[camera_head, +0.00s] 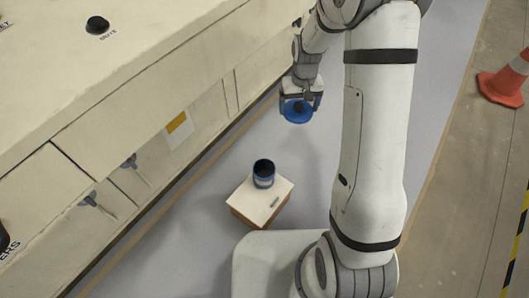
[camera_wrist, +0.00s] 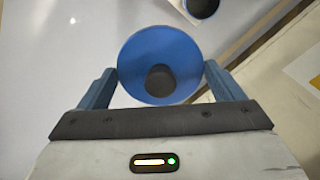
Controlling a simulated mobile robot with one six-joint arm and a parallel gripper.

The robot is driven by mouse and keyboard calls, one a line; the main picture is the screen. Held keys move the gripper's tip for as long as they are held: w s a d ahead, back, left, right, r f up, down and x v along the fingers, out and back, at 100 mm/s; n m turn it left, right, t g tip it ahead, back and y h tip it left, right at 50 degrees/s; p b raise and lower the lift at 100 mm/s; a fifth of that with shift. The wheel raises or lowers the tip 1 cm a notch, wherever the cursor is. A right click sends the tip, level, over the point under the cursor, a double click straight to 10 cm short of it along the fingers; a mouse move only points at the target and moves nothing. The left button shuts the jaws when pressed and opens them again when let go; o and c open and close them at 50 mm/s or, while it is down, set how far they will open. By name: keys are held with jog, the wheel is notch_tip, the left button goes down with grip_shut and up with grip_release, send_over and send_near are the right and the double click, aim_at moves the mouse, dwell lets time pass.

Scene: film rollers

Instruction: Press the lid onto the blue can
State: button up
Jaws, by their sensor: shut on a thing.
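The blue can (camera_head: 263,174) stands upright and open-topped on a small box, its dark inside showing. In the wrist view part of the can (camera_wrist: 201,7) shows at the top edge. The lid (camera_head: 298,112) is a round blue disc with a dark knob. In the wrist view the lid (camera_wrist: 158,52) sits between the two blue fingers. My gripper (camera_head: 301,103) is shut on the lid and holds it in the air, apart from the can, above and beyond it in the head view. The underside of the lid is hidden.
A long cream machine (camera_head: 150,110) with handles runs along the left. An orange cone (camera_head: 505,82) stands at the right. The grey floor around the box is clear.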

jog(key=s+a+f+n+b, duration=0.1)
jog(key=a+f, duration=0.2)
jog(key=f, duration=0.5)
jog(key=s+a+f+n+b, duration=0.1)
jog(key=a+f, duration=0.3)
jog(key=f, duration=0.5)
jog(key=s+a+f+n+b, duration=0.1)
jog(key=s+a+f+n, duration=0.1)
jog(key=f, duration=0.6)
jog(key=shift+s+a+f+n+b, duration=0.35)
jog(key=shift+s+a, duration=0.35)
jog(key=shift+a, duration=0.25)
jog(key=shift+s+r, duration=0.1)
jog(key=shift+f, duration=0.2)
dwell(0.5)
jog(key=o, duration=0.8)
jog(key=shift+c, duration=0.2)
jog(key=shift+r, duration=0.2)
